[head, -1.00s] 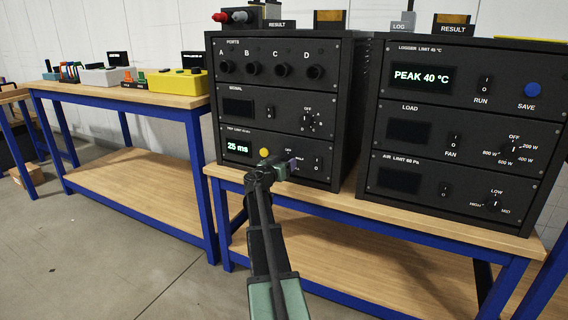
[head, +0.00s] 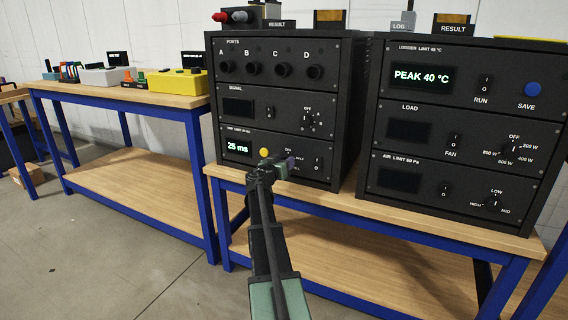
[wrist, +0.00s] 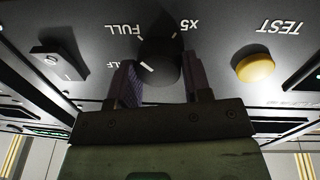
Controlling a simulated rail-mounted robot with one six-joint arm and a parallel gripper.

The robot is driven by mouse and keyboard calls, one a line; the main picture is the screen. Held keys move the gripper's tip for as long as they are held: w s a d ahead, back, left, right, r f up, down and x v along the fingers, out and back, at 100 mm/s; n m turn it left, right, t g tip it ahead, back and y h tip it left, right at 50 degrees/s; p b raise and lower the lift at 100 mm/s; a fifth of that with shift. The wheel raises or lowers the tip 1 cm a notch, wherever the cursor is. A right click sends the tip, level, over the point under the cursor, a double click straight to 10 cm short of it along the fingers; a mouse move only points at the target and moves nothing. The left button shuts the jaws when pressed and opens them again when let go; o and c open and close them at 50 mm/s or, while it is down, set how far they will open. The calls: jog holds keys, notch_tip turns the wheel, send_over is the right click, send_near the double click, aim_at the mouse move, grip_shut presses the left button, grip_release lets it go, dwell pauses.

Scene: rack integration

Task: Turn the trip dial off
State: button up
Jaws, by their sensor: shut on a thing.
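The trip dial (wrist: 160,62) is a round black knob on the trip panel (head: 230,170), the lowest panel of the left rack. In the wrist view, which is upside down, its white marks lie on the side toward the FULL and partly hidden HALF labels; its exact setting is hard to tell. My gripper (wrist: 163,82) has a finger on either side of the dial and is shut on it. The trip display (head: 237,148) reads 25 ms.
A yellow TEST button (wrist: 255,68) sits beside the dial, and a rocker switch (wrist: 58,62) is on its other side. The signal panel (head: 285,108) is above. The right rack (head: 400,155) stands close by on the same bench (head: 450,225).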

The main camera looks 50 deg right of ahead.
jog(key=n, duration=0.4)
jog(key=shift+f+b, duration=0.1)
jog(key=shift+b, duration=0.2)
jog(key=n, duration=0.4)
jog(key=shift+h, duration=0.3)
jog(key=n, duration=0.3)
jog(key=shift+f+n+b, duration=0.1)
jog(key=shift+n+b, duration=0.25)
jog(key=shift+n, duration=0.05)
jog(key=n+t, duration=0.1)
jog(key=n, duration=0.9)
jog(key=shift+f+n+t, duration=0.1)
jog(key=shift+n+t, duration=0.3)
jog(key=n, duration=0.6)
jog(key=shift+s, duration=0.1)
jog(key=shift+n, duration=0.3)
